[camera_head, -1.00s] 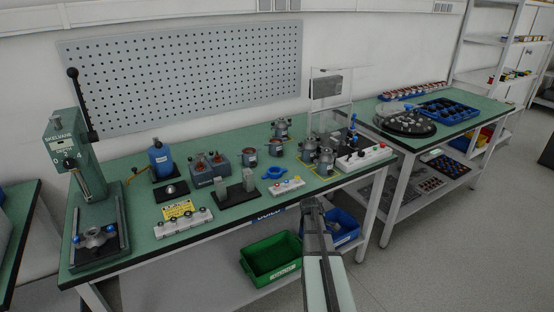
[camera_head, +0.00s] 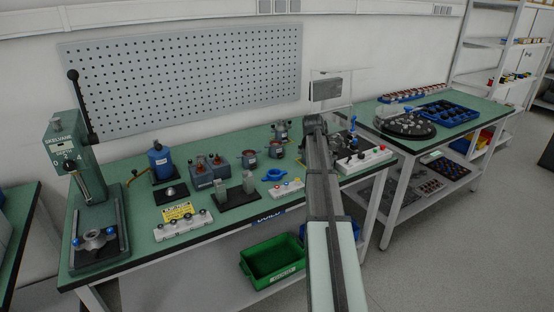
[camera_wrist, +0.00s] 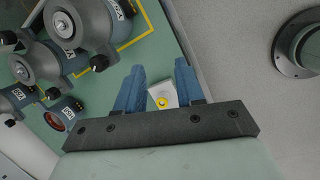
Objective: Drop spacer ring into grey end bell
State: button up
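My gripper (camera_wrist: 158,70) shows in the wrist view with its two blue fingers apart and nothing visibly held. In the head view the end of my arm is over the right part of the green bench, and its fingers are hard to make out. Several grey motor housings with rounded grey end bells (camera_wrist: 88,22) stand left of the fingers in the wrist view, apart from them. A grey flanged part (camera_head: 95,239) sits on the press base in the head view. I cannot tell which part is the task's end bell. I cannot pick out the spacer ring for certain; a blue ring-shaped item (camera_head: 273,175) lies mid-bench.
A white piece with a yellow button (camera_wrist: 162,98) shows between the fingers, seemingly beyond them. The press (camera_head: 75,165) stands at the left. A white control box (camera_head: 364,158) is at the bench's right end. A green bin (camera_head: 272,262) sits below. A second bench (camera_head: 470,122) stands right.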

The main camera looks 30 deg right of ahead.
jog(key=w+a+r+n+g+y, duration=0.1)
jog(key=w+a+r+n+y, duration=0.15)
jog(key=a, duration=0.55)
jog(key=w+a+r+n+y, duration=0.1)
jog(key=w+a+r, duration=0.15)
jog(key=a, duration=0.55)
send_over(277, 186)
jog(key=shift+h, duration=0.25)
jog(key=shift+s+a+f, duration=0.1)
jog(key=shift+s+f, duration=0.05)
jog(key=shift+f, duration=2.55)
jog(key=shift+f, duration=0.3)
jog(key=shift+f, duration=1.9)
jog(key=shift+c, duration=0.3)
jog(key=c, duration=0.5)
jog(key=shift+r, duration=0.1)
